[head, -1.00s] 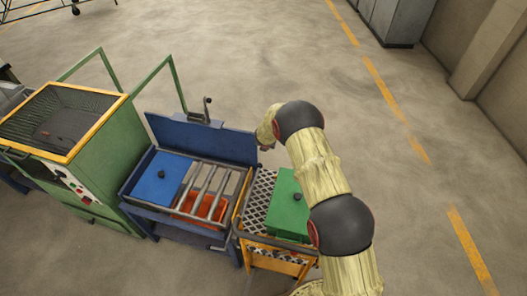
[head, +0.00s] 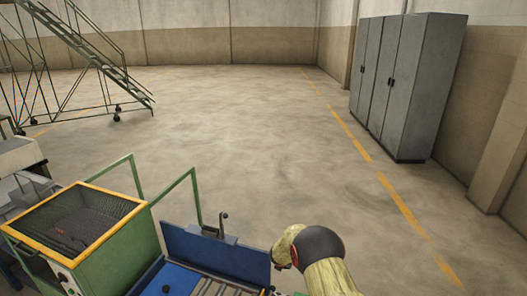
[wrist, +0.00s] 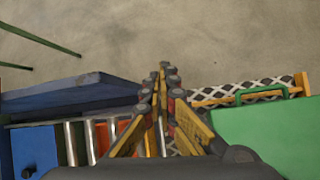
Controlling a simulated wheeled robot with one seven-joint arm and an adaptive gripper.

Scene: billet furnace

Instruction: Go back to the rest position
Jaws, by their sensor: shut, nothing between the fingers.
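My gripper (wrist: 163,80) points away from the wrist camera with its fingers together and nothing between them. It hangs above the gap between the blue bench (wrist: 70,98) on the left and the green-lidded box (wrist: 265,128) on the right. In the head view my arm comes in at the bottom, just right of the blue bench's upright panel (head: 215,254). My gripper's fingers cannot be made out there. The metal bars (wrist: 82,143) and an orange-red part (wrist: 103,138) of the bench show left of the fingers.
A green machine with a yellow-framed mesh top (head: 75,228) stands left of the bench. A crank handle (head: 223,222) rises behind the panel. Grey cabinets (head: 405,85) stand at the right wall, a wheeled staircase (head: 75,60) at the left. The floor between is clear.

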